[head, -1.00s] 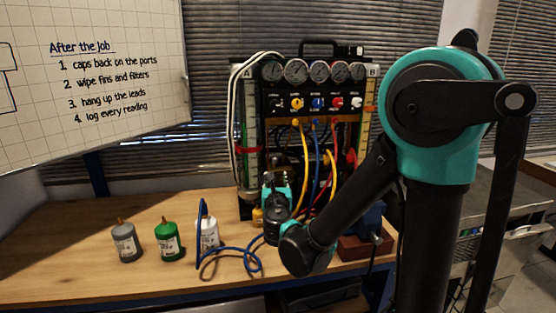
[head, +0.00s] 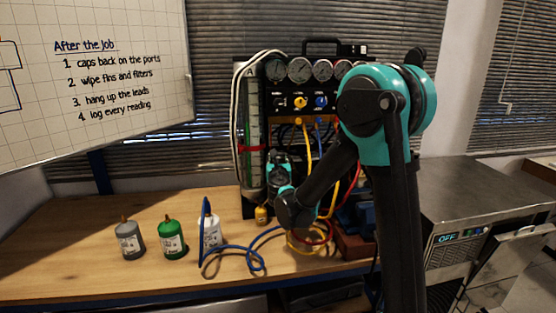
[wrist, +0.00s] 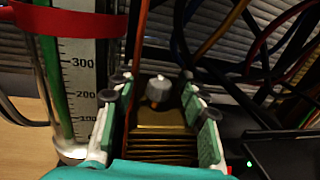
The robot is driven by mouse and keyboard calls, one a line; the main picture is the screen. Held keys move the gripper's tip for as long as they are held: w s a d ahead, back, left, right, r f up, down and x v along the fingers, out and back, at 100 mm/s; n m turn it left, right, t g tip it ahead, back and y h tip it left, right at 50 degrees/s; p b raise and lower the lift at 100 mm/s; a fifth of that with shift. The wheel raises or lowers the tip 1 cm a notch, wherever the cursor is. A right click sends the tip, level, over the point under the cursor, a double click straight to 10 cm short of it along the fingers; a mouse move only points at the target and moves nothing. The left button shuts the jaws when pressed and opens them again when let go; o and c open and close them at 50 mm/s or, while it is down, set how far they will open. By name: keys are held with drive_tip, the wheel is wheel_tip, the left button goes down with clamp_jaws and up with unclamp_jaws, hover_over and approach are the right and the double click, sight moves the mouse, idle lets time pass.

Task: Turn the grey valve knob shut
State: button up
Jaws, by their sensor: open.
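The grey valve knob (wrist: 158,90) stands on top of a brass-coloured finned body (wrist: 160,118) in the wrist view. My gripper (wrist: 156,96) is open, with one green-backed finger to the left of the knob and one to the right. The knob shows between the fingers, with gaps on both sides; I cannot tell how far in depth the tips are from it. In the head view my gripper (head: 279,168) is in front of the lower left of the gauge rig (head: 283,88), and the knob is hidden there.
A clear graduated tube (wrist: 75,70) with a red band stands close left of my gripper. Coloured hoses (wrist: 235,35) hang behind and right. Grey (head: 129,240), green (head: 171,240) and white (head: 210,233) bottles stand on the bench (head: 70,265), with a blue hose nearby.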

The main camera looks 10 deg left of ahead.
clamp_jaws()
idle(0.3)
drive_tip(key=shift+m+h, duration=0.3)
drive_tip(key=shift+h, duration=0.2)
drive_tip(key=m+h, duration=0.1)
drive_tip(key=h, duration=0.1)
drive_tip(key=shift+a+m+h, duration=0.15)
drive_tip(key=shift+m+h, duration=0.25)
drive_tip(key=m+g+h, duration=0.1)
drive_tip(key=m+h, duration=0.2)
drive_tip(key=h, duration=0.2)
drive_tip(key=shift+m+g+h, duration=1)
drive_tip(key=shift+m+h, duration=0.25)
drive_tip(key=shift+h, duration=0.3)
drive_tip(key=shift+m+g+h, duration=1)
drive_tip(key=shift+m+h, duration=0.25)
drive_tip(key=shift+h, duration=0.3)
